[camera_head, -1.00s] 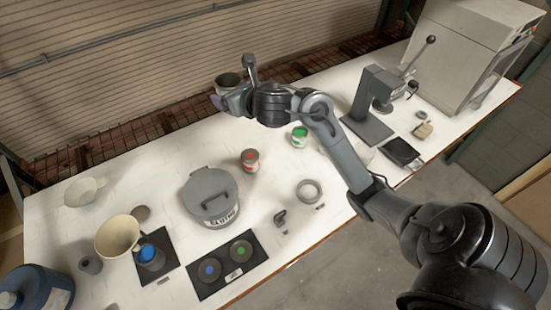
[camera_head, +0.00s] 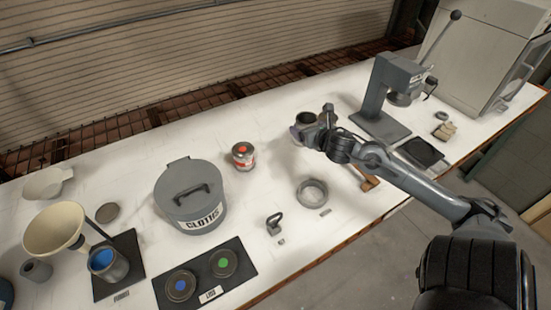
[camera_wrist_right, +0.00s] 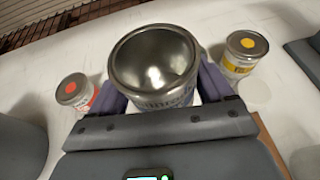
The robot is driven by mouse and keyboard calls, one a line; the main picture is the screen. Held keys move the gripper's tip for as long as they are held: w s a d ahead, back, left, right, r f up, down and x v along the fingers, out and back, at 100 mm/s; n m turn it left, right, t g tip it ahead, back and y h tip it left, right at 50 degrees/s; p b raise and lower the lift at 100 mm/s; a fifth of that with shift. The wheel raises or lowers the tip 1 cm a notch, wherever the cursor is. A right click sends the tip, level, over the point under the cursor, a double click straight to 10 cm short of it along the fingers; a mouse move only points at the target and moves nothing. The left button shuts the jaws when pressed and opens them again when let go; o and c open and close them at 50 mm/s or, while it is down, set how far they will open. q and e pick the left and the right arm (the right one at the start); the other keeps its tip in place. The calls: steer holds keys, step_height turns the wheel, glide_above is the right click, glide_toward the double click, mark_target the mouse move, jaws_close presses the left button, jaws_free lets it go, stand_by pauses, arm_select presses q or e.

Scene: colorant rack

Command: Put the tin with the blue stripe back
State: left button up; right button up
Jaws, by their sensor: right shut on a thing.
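My right gripper (camera_head: 318,132) is shut on an open-topped metal can (camera_wrist_right: 153,62). My left gripper is out of view.
A tin with a red dot (camera_head: 243,156) stands left of my gripper; a yellow-dotted tin (camera_wrist_right: 240,53) shows right of the held can. A cloths bin (camera_head: 188,200), lids mat (camera_head: 240,283), funnel (camera_head: 54,230) and press (camera_head: 386,92) stand around. White table between bin and gripper is mostly clear.

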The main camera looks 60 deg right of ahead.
steer(key=shift+f, duration=0.7)
steer(key=w+f+b, duration=0.1)
steer(key=w+f, duration=0.1)
steer(key=w, duration=0.1)
steer(key=w+f+b, duration=0.1)
steer(key=w+f, duration=0.1)
steer(key=w, duration=0.1)
steer(key=w+f+b, duration=0.1)
steer(key=w+f, duration=0.1)
steer(key=w, duration=0.1)
steer(key=shift+w+a+f, duration=0.2)
steer(key=shift+w, duration=0.2)
steer(key=shift+w+f, duration=0.3)
steer(key=shift+w, duration=0.35)
steer(key=shift+a+f+b, duration=0.1)
steer(key=shift+f+b, duration=0.5)
steer(key=shift+f, duration=1.5)
